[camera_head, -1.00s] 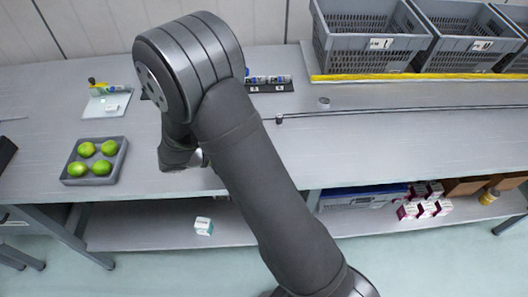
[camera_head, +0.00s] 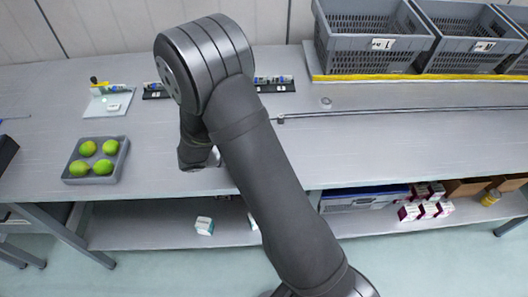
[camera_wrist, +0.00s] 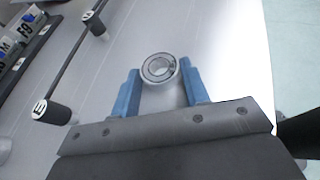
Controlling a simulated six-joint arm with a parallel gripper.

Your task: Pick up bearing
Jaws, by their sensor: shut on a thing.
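The bearing (camera_wrist: 147,68), a small metal ring with a dark centre, shows in the wrist view. It sits between the two blue fingertips of my gripper (camera_wrist: 160,71), which is shut on it. I cannot tell whether it still touches the grey bench top. In the head view my arm hides the fingers and the bearing.
A tray of green fruit (camera_head: 121,174) lies at the bench's left. A black rack with blue-marked items (camera_head: 274,84) is behind my arm. A thin rod (camera_head: 400,110) runs along the right. Grey crates (camera_head: 367,62) stand at the back right.

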